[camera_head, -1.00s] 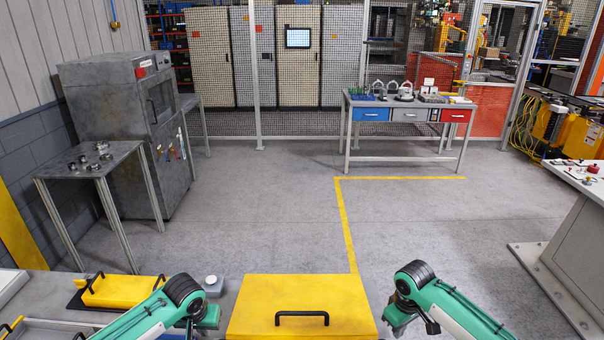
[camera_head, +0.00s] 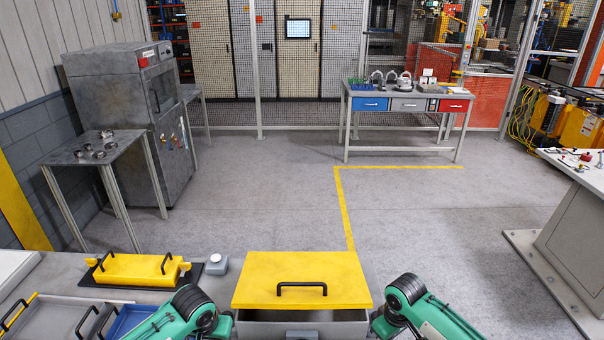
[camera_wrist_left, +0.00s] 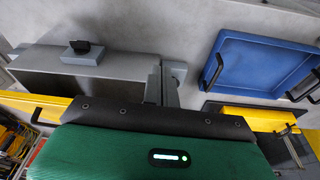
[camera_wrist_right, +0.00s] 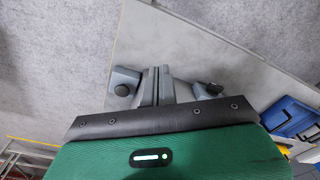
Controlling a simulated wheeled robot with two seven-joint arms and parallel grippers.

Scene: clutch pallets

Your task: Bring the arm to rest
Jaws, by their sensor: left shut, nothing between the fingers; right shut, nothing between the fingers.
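My left arm enters the head view at the lower left and my right arm at the lower right, on either side of a grey box (camera_head: 262,329) with a yellow lid (camera_head: 302,265). My left gripper (camera_wrist_left: 160,84) is shut and empty in the left wrist view, close to the grey box (camera_wrist_left: 45,62) and a blue tray (camera_wrist_left: 262,68). My right gripper (camera_wrist_right: 157,82) is shut and empty in the right wrist view, over a plain grey surface. The fingertips are hard to make out in the head view.
A yellow case (camera_head: 135,269) with black handles lies left of the lid, beside a small grey button box (camera_head: 217,264). A grey console (camera_head: 580,222) stands at the right. A side table (camera_head: 85,148) and a drawer bench (camera_head: 405,104) stand beyond open floor.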

